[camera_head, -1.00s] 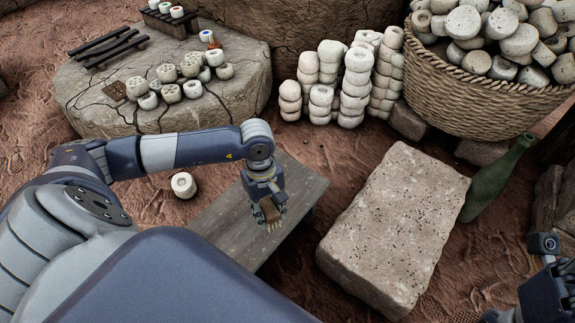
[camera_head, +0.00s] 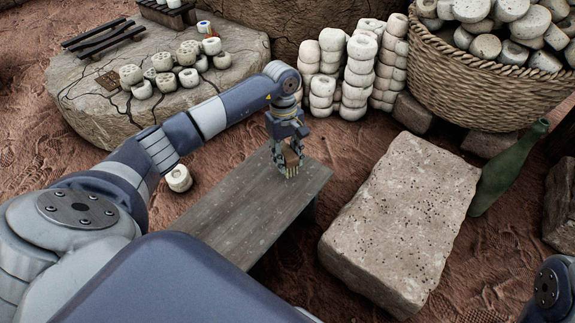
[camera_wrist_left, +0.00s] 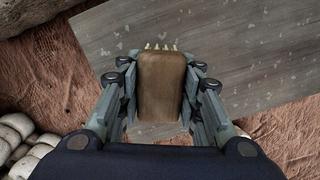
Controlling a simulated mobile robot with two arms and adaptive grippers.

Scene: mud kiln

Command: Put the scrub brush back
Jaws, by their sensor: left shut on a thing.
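The scrub brush (camera_wrist_left: 161,88) has a brown wooden block and pale bristles. My left gripper (camera_head: 287,163) is shut on it, with a finger on each side of the block in the left wrist view. In the head view the brush (camera_head: 291,160) hangs bristles down over the far end of the grey wooden bench (camera_head: 235,215). I cannot tell whether the bristles touch the bench top. My right gripper is not in view; only part of my right arm shows at the lower right edge.
A pale stone block (camera_head: 400,220) stands right of the bench, with a green bottle (camera_head: 507,168) beside it. A white cup-like piece (camera_head: 179,178) lies on the ground left of the bench. Stacked clay pieces (camera_head: 357,75) and a wicker basket (camera_head: 480,85) stand behind. The bench top is otherwise clear.

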